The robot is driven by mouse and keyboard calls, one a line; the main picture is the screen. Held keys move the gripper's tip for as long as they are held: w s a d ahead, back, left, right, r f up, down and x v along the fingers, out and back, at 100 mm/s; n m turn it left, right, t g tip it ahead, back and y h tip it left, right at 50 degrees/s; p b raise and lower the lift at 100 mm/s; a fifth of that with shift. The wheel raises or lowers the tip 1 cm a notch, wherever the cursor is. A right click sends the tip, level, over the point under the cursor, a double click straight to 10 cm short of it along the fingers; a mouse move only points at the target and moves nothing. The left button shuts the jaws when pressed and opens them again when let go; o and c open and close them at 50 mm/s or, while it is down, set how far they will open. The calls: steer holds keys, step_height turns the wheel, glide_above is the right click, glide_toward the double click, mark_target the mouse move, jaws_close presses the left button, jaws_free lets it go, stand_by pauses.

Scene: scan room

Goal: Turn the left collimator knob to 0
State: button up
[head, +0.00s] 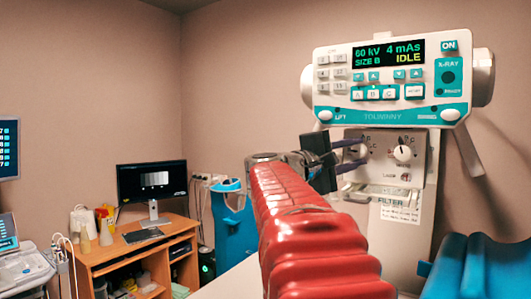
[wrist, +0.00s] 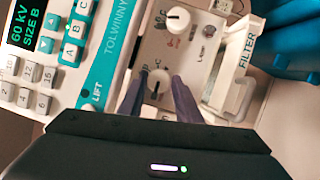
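The left collimator knob (wrist: 157,80) is a small white dial on the light panel (head: 380,172) under the X-ray console. In the wrist view it lies between the two dark fingers of my gripper (wrist: 156,84). Gaps seem to show on both sides of it, so the fingers are open around or just in front of it. In the head view my gripper (head: 362,164) reaches toward the panel and partly hides this knob. I cannot read its pointer setting. The right knob (head: 403,153) is white and uncovered; it also shows in the wrist view (wrist: 178,19).
The console (head: 390,85) hangs right above the panel, reading 60 kV, 4 mAs, IDLE. A filter slot with a handle (head: 376,193) sits below the knobs. A blue padded surface (head: 485,265) is at lower right. A wooden desk (head: 130,250) with a monitor stands at left.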

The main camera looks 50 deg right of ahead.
steer(key=o, duration=0.4)
steer(key=v, duration=1.3)
steer(key=shift+a, duration=0.4)
steer(key=shift+w, duration=0.15)
